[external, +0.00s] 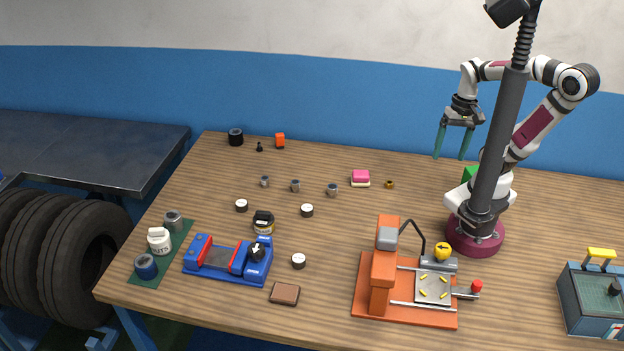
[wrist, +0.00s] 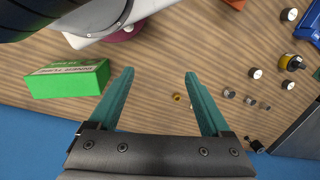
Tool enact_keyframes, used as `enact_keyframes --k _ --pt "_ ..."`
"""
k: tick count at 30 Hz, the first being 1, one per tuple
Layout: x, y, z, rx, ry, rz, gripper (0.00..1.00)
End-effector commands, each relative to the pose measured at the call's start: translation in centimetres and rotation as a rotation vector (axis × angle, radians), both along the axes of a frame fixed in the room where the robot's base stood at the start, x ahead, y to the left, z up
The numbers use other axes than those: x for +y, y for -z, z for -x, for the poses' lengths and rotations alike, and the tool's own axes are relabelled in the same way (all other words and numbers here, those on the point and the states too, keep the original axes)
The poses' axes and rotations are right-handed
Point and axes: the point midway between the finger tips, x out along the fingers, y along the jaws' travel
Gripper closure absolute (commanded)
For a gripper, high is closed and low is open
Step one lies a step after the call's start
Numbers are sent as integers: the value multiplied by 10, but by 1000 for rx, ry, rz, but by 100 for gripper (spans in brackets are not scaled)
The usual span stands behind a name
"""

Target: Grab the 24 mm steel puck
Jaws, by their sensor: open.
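Three small steel pucks of slightly different size lie in a row on the wooden table: a right one (external: 332,190), a middle one (external: 295,186) and a left one (external: 264,181). The right one looks largest, but no marking shows which is 24 mm. In the wrist view the row shows right of the right finger, with the nearest puck (wrist: 229,92), a middle one (wrist: 249,100) and the farthest (wrist: 265,106). My gripper (external: 453,145) is open and empty, high above the table, well right of the pucks. Its teal fingers (wrist: 159,75) point down.
A brass ring (external: 389,184) and a pink-and-white block (external: 360,178) lie right of the pucks. A green box (wrist: 68,80) stands near my base. White-topped discs (external: 307,210), a blue vise (external: 225,262) and an orange machine (external: 385,275) stand nearer the front.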

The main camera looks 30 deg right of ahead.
Motion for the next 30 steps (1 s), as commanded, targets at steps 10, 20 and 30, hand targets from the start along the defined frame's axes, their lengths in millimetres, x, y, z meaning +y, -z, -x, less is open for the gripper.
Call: enact_keyframes --k 10,20,30 --pt "94 -40 -112 -47 -719 35 18" --pt "412 37 -96 -159 -1965 70 18" --pt "446 112 -68 -174 -2121 72 18"
